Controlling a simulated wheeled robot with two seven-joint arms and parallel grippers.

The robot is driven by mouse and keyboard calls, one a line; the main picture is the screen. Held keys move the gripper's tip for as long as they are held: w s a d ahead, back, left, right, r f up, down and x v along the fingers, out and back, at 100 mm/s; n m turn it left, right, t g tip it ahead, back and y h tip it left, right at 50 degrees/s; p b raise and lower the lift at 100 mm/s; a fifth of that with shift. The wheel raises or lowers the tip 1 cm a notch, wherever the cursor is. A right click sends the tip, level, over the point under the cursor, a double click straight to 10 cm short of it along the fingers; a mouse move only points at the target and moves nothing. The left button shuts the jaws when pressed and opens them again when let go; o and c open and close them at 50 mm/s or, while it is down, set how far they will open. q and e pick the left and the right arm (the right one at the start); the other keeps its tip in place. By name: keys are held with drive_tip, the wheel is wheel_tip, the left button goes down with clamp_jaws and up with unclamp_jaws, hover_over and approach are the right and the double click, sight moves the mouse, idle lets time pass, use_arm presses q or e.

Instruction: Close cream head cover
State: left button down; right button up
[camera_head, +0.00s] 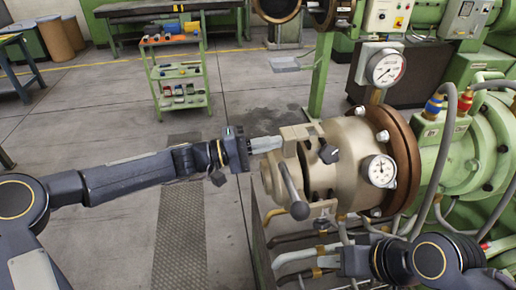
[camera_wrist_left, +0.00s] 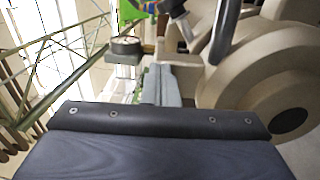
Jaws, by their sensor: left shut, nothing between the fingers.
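The cream head (camera_head: 345,142) is a round metal body on the green extruder, at the right of centre in the head view. Its cover (camera_head: 270,182) is at the left face, with a dark-ended handle (camera_head: 291,190) across it. A dark gap shows between cover and body; I cannot tell whether they touch. My left gripper (camera_head: 277,143) is shut and empty at the cover's upper left edge; contact is unclear. In the left wrist view its grey fingers (camera_wrist_left: 161,85) lie beside cream metal (camera_wrist_left: 262,75). My right arm is at the bottom right; its fingertips are not clear.
Gauges (camera_head: 380,170) sit on and above the head. Pipes and hoses run below and to the right. A green tool cart (camera_head: 178,75) stands at the back, and a workbench (camera_head: 150,10) behind it. The floor left of the head is mostly clear.

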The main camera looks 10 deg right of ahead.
use_arm(q)
drive_tip(key=shift+d+r, duration=0.3)
drive_tip(key=shift+d, duration=0.65)
drive_tip(key=shift+r, duration=0.1)
drive_tip(key=shift+r, duration=0.15)
